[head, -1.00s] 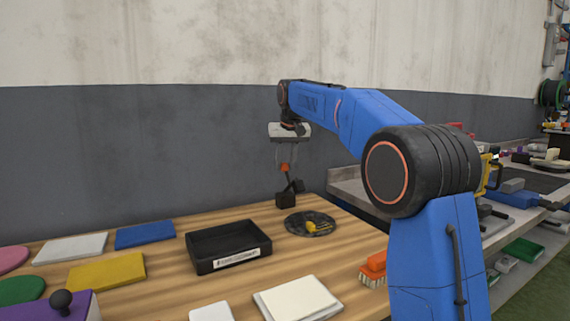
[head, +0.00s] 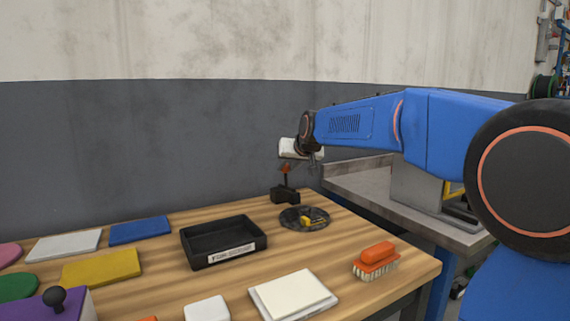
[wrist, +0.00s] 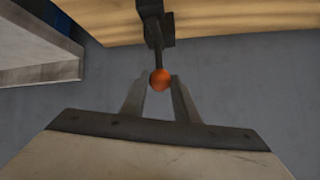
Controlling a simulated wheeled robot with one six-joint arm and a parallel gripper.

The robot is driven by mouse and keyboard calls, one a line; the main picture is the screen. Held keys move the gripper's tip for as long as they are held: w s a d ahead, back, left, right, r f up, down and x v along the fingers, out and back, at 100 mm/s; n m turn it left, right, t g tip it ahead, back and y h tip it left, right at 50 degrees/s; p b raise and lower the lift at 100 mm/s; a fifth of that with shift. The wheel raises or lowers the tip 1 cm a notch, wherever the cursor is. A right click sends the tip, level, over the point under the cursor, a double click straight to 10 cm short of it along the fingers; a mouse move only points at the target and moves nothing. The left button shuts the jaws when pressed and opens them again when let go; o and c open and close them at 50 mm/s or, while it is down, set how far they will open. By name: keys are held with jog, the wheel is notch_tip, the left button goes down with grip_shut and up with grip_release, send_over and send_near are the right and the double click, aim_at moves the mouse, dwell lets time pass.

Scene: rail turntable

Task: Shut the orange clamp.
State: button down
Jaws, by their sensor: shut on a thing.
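The orange clamp stands at the back edge of the wooden table: a black base (head: 285,196) with a dark lever topped by an orange knob (head: 285,169). In the head view the lever rises from the base towards my gripper (head: 288,165). In the wrist view the orange knob (wrist: 160,79) sits between the two fingertips of my gripper (wrist: 160,84), which is shut on it. The dark lever (wrist: 156,45) runs from the knob towards the black base at the top of that view. The fingers are small and hard to make out in the head view.
A round dark dish (head: 304,218) with a yellow piece lies in front of the clamp. A black tray (head: 223,242) is left of it, and an orange brush (head: 376,259) is at the right. A grey bench (head: 385,197) stands behind on the right; a wall is behind.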

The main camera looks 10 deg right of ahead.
jog(key=shift+s+d+f, duration=0.15)
jog(key=shift+s+f, duration=0.3)
jog(key=shift+s, duration=0.05)
jog(key=shift+s+f, duration=0.1)
dwell(0.3)
jog(key=c, duration=1.4)
grip_release()
jog(key=v, duration=1.7)
jog(key=shift+s+d, duration=0.15)
